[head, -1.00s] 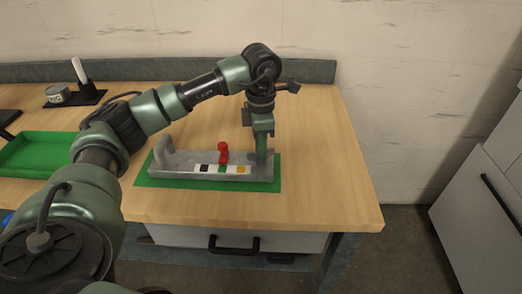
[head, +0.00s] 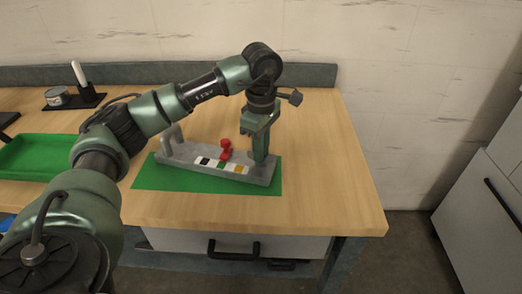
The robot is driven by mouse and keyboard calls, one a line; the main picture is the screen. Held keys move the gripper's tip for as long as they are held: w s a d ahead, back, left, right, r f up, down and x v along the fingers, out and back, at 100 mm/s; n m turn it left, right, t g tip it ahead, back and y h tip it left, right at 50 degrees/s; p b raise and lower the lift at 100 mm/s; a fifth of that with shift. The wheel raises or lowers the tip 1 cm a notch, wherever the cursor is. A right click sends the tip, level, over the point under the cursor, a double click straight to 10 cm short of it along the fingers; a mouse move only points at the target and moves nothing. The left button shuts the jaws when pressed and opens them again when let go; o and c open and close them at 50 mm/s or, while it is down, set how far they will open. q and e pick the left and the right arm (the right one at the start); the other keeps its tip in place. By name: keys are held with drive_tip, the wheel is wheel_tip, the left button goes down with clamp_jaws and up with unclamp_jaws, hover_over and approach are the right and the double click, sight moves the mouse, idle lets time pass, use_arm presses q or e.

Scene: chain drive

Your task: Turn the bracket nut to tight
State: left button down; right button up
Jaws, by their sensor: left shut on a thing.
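A grey bracket (head: 180,156) lies on a green mat (head: 160,181), slanted, with its left end farther back than its right. It has an upright post at its left end. A red nut with a knob-like top (head: 226,146) stands near its middle, behind a strip of black, white, green and yellow patches (head: 221,166). My left gripper (head: 261,160) points down at the bracket's right end, to the right of the red nut and apart from it. It is shut on the bracket's right end; the fingers hide the exact grip. My right gripper is not in view.
A green tray (head: 38,171) lies on the wooden table at the left. A black stand (head: 84,101) with a white upright piece and a round tin is at the back left. The table is clear right of the mat, up to its right edge.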

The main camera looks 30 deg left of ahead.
use_arm(q)
drive_tip(key=shift+r, duration=0.1)
idle(0.3)
drive_tip(key=c, duration=1.4)
unclamp_jaws()
wheel_tip(320, 180, up, 8)
drive_tip(key=shift+f, duration=0.2)
